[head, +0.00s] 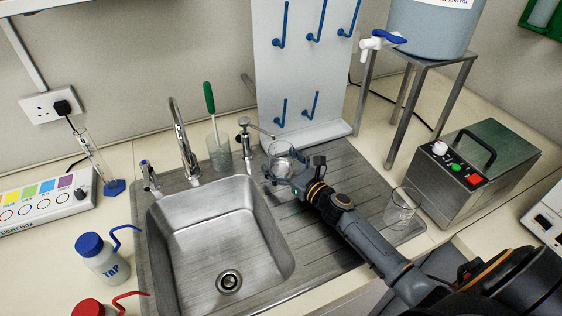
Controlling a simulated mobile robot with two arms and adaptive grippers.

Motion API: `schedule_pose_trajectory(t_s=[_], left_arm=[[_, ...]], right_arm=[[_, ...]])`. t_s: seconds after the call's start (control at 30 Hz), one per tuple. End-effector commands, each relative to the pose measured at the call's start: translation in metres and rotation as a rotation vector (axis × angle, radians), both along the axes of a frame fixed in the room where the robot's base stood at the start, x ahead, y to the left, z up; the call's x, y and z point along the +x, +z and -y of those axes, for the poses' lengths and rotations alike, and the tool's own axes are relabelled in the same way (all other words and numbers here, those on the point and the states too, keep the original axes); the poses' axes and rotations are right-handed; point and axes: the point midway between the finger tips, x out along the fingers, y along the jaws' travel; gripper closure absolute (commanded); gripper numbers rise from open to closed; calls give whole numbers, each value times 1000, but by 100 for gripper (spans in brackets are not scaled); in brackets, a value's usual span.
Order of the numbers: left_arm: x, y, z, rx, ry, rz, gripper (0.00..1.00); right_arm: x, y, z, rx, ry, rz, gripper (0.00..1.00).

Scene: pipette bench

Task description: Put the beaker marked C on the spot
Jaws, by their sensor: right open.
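My right gripper (284,170) reaches over the ribbed drainer to the right of the sink bowl. It is open, with its fingers at a clear glass beaker (281,158) below the pegboard; I cannot tell whether they touch it. A second clear glass beaker (403,205) stands upright on the right end of the drainer, beside my right arm. No letter C is readable on either beaker. I cannot make out a marked spot. My left gripper is not in view.
The steel sink (222,235) has tall taps behind it. A glass with a green-handled brush (217,150) stands at its back. A wash bottle (102,258) is left; a metal bath (475,175) and a stand (420,60) are right. The pegboard (305,75) rises behind the gripper.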

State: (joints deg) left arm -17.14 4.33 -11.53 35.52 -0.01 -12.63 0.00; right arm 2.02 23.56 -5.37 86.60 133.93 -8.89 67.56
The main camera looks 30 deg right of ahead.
Motion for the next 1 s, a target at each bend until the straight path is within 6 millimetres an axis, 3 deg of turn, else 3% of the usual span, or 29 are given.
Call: schedule_pose_trajectory(t_s=[0.13, 0.23, 0.7, 1.0], left_arm=[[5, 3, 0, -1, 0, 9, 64], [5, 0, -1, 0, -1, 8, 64], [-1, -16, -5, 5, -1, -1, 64], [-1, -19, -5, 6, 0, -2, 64]], right_arm=[[-2, 3, 0, 0, 0, -1, 13], [-14, 0, 3, -1, 0, -3, 13], [-101, 0, 21, 1, 0, -2, 13], [-118, 3, 25, 0, 0, 0, 13]])
